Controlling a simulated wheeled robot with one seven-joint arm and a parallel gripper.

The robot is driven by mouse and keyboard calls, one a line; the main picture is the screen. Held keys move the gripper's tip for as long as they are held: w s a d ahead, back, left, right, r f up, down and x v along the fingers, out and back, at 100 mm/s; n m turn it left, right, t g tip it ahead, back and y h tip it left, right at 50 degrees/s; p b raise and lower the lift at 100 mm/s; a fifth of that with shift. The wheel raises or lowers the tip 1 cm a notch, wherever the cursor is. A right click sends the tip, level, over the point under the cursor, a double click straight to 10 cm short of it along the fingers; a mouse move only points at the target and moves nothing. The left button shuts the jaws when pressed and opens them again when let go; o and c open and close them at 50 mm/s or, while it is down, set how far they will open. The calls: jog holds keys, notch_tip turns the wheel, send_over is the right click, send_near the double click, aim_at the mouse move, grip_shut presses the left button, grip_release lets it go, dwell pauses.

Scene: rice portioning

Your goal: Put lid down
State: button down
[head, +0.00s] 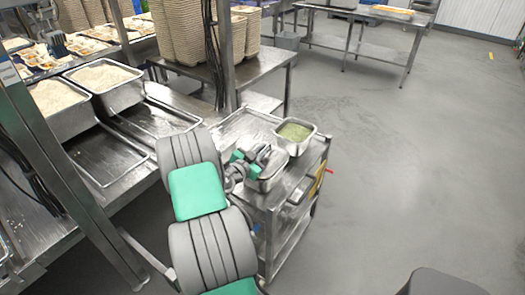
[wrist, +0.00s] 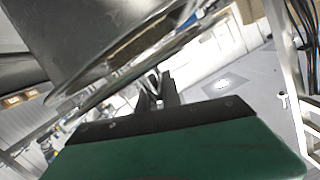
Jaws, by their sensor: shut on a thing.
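My gripper (head: 262,158) is over the steel cart, at the near side of its top. It is shut on the lid, which is mostly hidden by my arm in the head view. In the wrist view a shiny metal piece with a rim (wrist: 95,45) fills the upper left, close to the camera; I cannot tell whether it is the lid or a pan. The dark fingers (wrist: 157,92) show at the centre. A steel pan (head: 270,178) is just below and beside my gripper. A pan of green food (head: 295,134) stands open just beyond it.
The steel cart (head: 297,185) has a shallow tray area (head: 240,126) at its far left. Left of my arm, a steel counter holds two pans of rice (head: 103,76) and empty wells (head: 105,165). Stacked containers (head: 185,30) stand behind.

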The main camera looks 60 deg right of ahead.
jog(key=shift+f+b, duration=0.6)
jog(key=shift+b, duration=0.25)
jog(key=c, duration=1.5)
grip_release()
